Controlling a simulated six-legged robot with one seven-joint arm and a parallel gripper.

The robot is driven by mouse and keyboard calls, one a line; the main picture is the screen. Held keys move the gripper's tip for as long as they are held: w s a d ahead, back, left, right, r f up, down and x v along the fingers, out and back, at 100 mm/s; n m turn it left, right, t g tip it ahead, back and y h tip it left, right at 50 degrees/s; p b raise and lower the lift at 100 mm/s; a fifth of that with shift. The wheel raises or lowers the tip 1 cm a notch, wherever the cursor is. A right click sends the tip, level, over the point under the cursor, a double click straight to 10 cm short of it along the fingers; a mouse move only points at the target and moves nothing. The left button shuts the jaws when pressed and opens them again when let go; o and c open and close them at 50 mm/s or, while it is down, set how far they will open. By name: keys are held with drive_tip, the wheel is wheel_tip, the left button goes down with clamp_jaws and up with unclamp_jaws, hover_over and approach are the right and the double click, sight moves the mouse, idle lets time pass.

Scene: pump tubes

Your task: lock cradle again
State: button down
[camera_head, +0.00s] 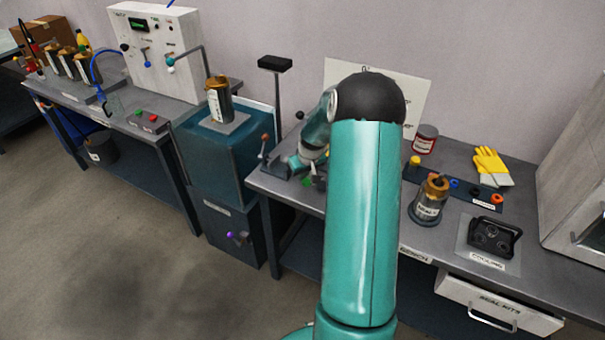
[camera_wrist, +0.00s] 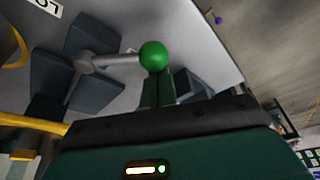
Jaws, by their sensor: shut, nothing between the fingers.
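The cradle shows in the wrist view as several dark blocks (camera_wrist: 92,38) around a grey hub on a light plate. A grey lever (camera_wrist: 118,60) runs from the hub to a green ball knob (camera_wrist: 154,55). My gripper (camera_wrist: 157,84) is shut and empty, its fingertips right at the knob's lower side in the picture; I cannot tell whether they touch it. A label (camera_wrist: 46,6) reading "LO" is cut off by the picture's edge. In the head view my arm hides most of the cradle; a small green spot (camera_head: 307,182) shows beside my gripper (camera_head: 312,173).
On the bench, right of my arm, stand a brass-topped canister (camera_head: 430,200), a red-labelled jar (camera_head: 425,139), yellow gloves (camera_head: 491,165) and a black cooling block (camera_head: 494,237). A teal cabinet (camera_head: 225,165) bears another canister (camera_head: 219,99) at left. The floor at left is clear.

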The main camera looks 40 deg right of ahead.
drive_tip(key=shift+s, duration=0.1)
drive_tip(key=s+n, duration=0.1)
drive_tip(key=n, duration=0.1)
drive_tip(key=s+a+n+y, duration=0.1)
drive_tip(key=n, duration=0.1)
drive_tip(key=shift+s+a, duration=0.15)
drive_tip(key=s+n, duration=0.1)
drive_tip(key=s+n+y, duration=0.1)
drive_tip(key=n, duration=0.1)
drive_tip(key=s+n, duration=0.1)
drive_tip(key=shift+a+n+y, duration=0.3)
drive_tip(key=n, duration=0.1)
drive_tip(key=s+n, duration=0.1)
drive_tip(key=s+n+g, duration=0.1)
drive_tip(key=shift+s+d+n+y, duration=0.2)
drive_tip(key=shift+d+n+y, duration=0.1)
drive_tip(key=shift+y, duration=0.1)
drive_tip(key=n, duration=0.1)
drive_tip(key=s+n, duration=0.1)
drive_tip(key=shift+s+d+n+g+y, duration=0.25)
drive_tip(key=shift+d+n+g+y, duration=0.05)
drive_tip(key=shift+d+n, duration=0.1)
drive_tip(key=shift+s+d+n+g, duration=0.35)
drive_tip(key=shift+s+n, duration=0.2)
drive_tip(key=shift+n, duration=0.35)
drive_tip(key=shift+s+d, duration=0.35)
drive_tip(key=shift+d, duration=0.05)
